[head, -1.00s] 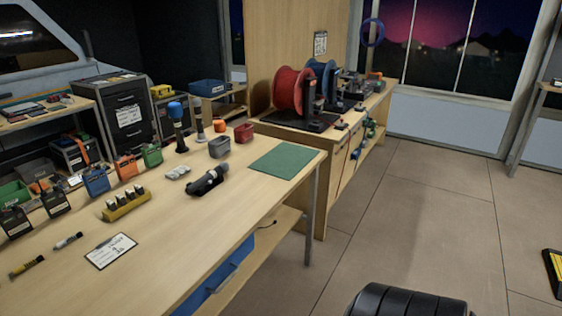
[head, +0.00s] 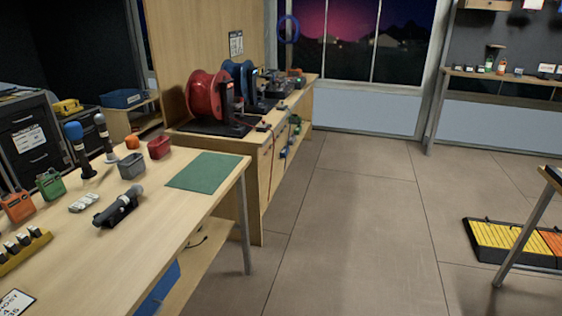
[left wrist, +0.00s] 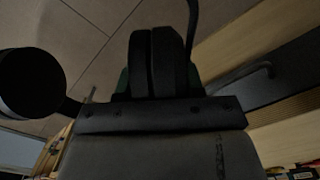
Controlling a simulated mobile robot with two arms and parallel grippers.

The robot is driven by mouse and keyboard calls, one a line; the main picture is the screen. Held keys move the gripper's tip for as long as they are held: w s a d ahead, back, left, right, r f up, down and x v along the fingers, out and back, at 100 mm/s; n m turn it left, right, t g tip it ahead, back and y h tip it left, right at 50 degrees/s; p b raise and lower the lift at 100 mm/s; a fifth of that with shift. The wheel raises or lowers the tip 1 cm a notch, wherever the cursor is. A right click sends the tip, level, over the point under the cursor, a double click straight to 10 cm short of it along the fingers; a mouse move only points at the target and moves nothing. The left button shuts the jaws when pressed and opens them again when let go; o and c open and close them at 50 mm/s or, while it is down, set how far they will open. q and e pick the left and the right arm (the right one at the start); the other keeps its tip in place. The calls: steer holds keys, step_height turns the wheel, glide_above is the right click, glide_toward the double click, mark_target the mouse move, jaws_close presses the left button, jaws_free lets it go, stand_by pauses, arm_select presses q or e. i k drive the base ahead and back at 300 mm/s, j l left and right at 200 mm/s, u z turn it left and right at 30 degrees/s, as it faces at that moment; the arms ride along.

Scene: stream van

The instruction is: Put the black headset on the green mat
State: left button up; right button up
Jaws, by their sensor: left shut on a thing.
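The green mat (head: 204,172) lies flat and bare at the right end of the near wooden table (head: 150,215) in the head view. My left gripper (left wrist: 155,50) shows only in the left wrist view, its two dark fingers side by side and shut. A black rounded piece (left wrist: 32,84) at the left of that view looks like part of the black headset in its grip; the dark picture hides most of its shape. The held headset is away from the mat and not in the head view. My right gripper is not in view.
A second bench with a red cable reel (head: 207,95) is behind. Open floor (head: 350,220) lies to the right, with a yellow-orange panel (head: 505,240).

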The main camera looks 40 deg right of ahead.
mark_target(209, 179)
steer(key=i+l+z, duration=0.65)
steer(key=i+l, duration=0.15)
steer(key=i+l+z, duration=0.2)
steer(key=i+z, duration=0.15)
steer(key=i, duration=0.25)
